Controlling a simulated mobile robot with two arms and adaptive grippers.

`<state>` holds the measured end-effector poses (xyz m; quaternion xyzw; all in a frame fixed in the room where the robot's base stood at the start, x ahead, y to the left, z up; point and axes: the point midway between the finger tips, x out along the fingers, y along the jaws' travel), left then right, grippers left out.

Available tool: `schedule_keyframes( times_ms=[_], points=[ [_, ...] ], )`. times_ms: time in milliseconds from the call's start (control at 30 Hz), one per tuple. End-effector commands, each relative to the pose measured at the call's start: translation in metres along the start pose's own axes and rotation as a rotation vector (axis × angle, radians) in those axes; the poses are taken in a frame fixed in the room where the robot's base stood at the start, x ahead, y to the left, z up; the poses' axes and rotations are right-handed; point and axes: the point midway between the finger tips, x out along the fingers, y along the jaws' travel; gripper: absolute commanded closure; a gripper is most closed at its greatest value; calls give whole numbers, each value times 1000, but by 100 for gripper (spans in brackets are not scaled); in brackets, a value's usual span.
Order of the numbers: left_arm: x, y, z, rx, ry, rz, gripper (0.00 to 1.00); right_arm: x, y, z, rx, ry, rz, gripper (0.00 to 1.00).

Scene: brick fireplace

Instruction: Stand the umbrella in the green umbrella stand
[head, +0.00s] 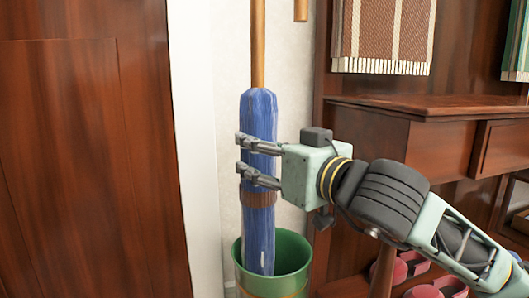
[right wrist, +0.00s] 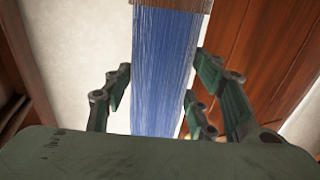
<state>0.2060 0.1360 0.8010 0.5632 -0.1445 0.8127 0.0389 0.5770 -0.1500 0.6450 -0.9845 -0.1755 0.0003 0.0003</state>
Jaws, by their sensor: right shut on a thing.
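The umbrella is furled, with blue fabric (head: 260,225), a brown band low on it and a wooden shaft rising out of the top of the head view. My right gripper (head: 252,158) comes in from the right and is shut around the blue fabric above the band. The umbrella is upright. In the right wrist view the blue fabric (right wrist: 160,70) runs between the fingers (right wrist: 160,95). The green umbrella stand (head: 301,258) is at the bottom of the head view. The umbrella's lower end shows within its mouth; the front rim hides the tip. My left gripper is out of view.
A dark wooden panel (head: 85,150) fills the left, beside a white wall strip (head: 200,130). A wooden bench or shelf (head: 430,103) with a hanging striped blanket (head: 385,30) stands at right. Reddish shoes (head: 412,265) lie below it, partly behind my right arm.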

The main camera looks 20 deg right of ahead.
Motion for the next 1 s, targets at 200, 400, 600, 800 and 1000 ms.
schedule_keyframes(
  times_ms=[200, 400, 600, 800, 1000],
  points=[
    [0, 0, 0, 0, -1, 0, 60, 0, 0, -2, -1, 4, 0, 40],
    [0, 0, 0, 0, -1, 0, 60, 0, 0, -1, 0, 2, 0, 26],
    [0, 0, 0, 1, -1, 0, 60, 0, 0, -1, 0, 1, 0, 26],
    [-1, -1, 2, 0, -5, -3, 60, -11, 1, 0, -2, 0, 2, 26],
    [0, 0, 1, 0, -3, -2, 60, -45, 1, 0, -4, 0, 3, 26]
  ],
)
